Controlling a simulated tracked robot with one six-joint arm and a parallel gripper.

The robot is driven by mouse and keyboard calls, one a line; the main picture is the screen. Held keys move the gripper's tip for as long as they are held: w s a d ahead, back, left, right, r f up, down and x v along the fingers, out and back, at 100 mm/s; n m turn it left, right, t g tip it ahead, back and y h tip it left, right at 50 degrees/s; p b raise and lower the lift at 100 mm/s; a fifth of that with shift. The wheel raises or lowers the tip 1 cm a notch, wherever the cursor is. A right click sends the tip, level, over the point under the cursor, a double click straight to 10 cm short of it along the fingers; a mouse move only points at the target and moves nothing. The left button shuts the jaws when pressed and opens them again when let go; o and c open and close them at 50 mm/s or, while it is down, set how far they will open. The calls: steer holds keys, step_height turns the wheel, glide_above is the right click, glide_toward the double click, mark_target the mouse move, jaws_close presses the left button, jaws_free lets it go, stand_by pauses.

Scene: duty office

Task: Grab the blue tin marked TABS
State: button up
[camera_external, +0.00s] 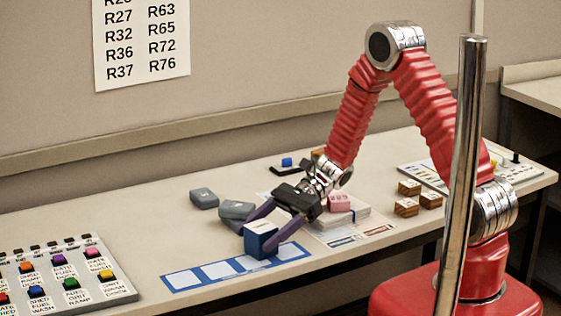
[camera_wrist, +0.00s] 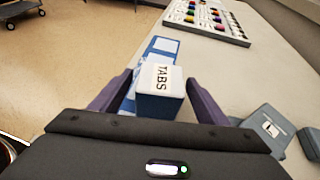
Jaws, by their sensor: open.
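The blue tin marked TABS (camera_wrist: 160,92) has a white top with black lettering and sits between the two purple fingers of my gripper (camera_wrist: 158,92) in the wrist view. In the external view the blue tin (camera_external: 261,238) stands upright at the right part of a blue strip with pale squares (camera_external: 182,280). My gripper (camera_external: 268,225) reaches down to it with a finger on either side. The fingers are open; whether either one touches the tin I cannot tell.
Grey-blue tins (camera_external: 204,198) lie just behind and left of the gripper. A pink block (camera_external: 339,203) sits on a white stack to the right. Small wooden blocks (camera_external: 406,207) stand farther right. A button panel (camera_external: 70,272) fills the table's left end.

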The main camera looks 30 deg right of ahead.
steer(key=shift+c, duration=0.5)
steer(key=c, duration=1.1)
